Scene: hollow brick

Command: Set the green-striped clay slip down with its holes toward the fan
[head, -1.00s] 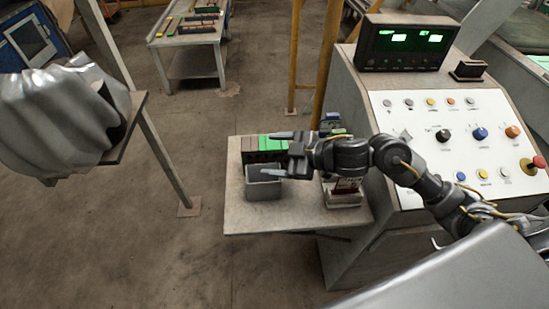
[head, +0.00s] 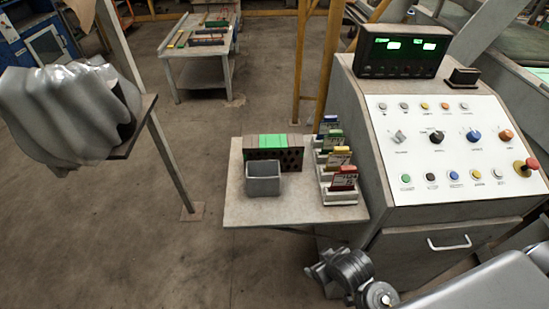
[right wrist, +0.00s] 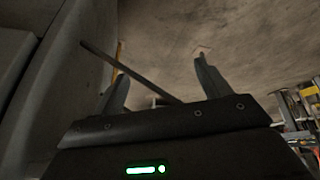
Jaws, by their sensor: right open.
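The clay slip (head: 290,155) is a brown hollow brick with a green band across its top. It rests on the small side table, its dark holes on the long face toward me, partly hidden by a grey bin (head: 263,181). No fan is clearly recognisable; a silvery, draped shape (head: 65,110) stands on a stand at the left. My right gripper (right wrist: 160,82) is open and empty in the right wrist view, fingers apart. In the head view my right arm is low at the bottom, away from the brick, and its fingertips cannot be made out. My left gripper is not in view.
Several coloured cards stand in holders (head: 342,196) at the side table's (head: 240,210) right edge. A control console (head: 450,150) with buttons and a green display (head: 403,46) stands to the right. A far table (head: 200,50) holds several coloured strips. Open floor lies left.

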